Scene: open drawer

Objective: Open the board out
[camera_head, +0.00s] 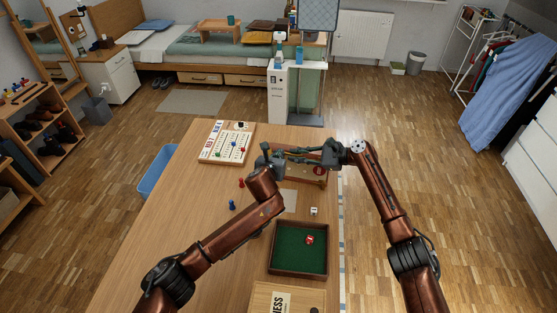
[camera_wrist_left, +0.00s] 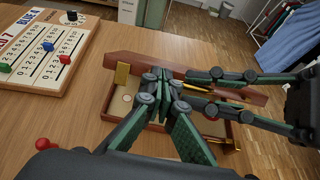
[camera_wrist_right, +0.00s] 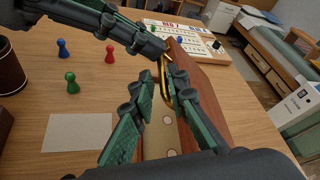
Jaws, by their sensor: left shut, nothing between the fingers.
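The board (camera_head: 312,181) is a reddish-brown wooden case near the table's right edge, under both grippers. In the left wrist view one reddish-brown panel (camera_wrist_left: 138,66) stands raised or tilted along its far side, with a brass fitting (camera_wrist_left: 122,75). In the right wrist view the panel (camera_wrist_right: 203,92) lies beside a pale inner face and a brass strip. My left gripper (camera_wrist_left: 160,80) is shut and empty over the board. My right gripper (camera_wrist_right: 160,74) has its fingers apart near the brass strip; contact is unclear. The arms hide much of the board.
A scoreboard (camera_head: 227,155) with pegs lies at the far left of the table. Pawns (camera_head: 232,205), a pale card (camera_head: 288,197), a die (camera_head: 314,211) and a green-lined tray (camera_head: 275,262) lie nearer. The table's left part is clear.

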